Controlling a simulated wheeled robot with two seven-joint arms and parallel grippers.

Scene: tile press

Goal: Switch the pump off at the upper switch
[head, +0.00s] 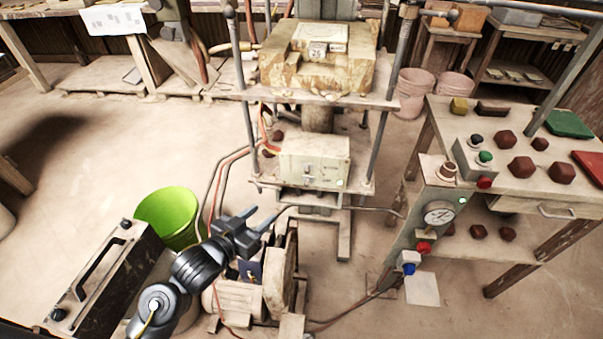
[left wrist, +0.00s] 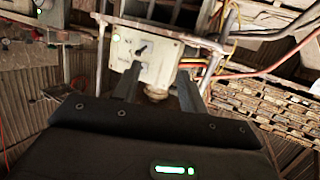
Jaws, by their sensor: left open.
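A pale switch box (head: 316,160) sits on the press frame below its upper plate. A small lever shows on its front (head: 306,171), and a green light glows at its lower right corner. In the left wrist view, the box (left wrist: 148,50) shows a dark lever (left wrist: 142,48), a second smaller switch (left wrist: 140,67) and the lit green light (left wrist: 115,38). I cannot tell from the pictures which way each switch is set. My left gripper (head: 262,216) is open and empty, below and left of the box, apart from it. Its fingers (left wrist: 160,72) point towards the box. My right gripper is out of view.
The press plate with a stained block (head: 318,60) is above the box, between metal posts. Hoses run beside it. A green bucket (head: 168,216) stands at left, a control table (head: 520,185) with a gauge (head: 438,213) at right. Floor is clear at far left.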

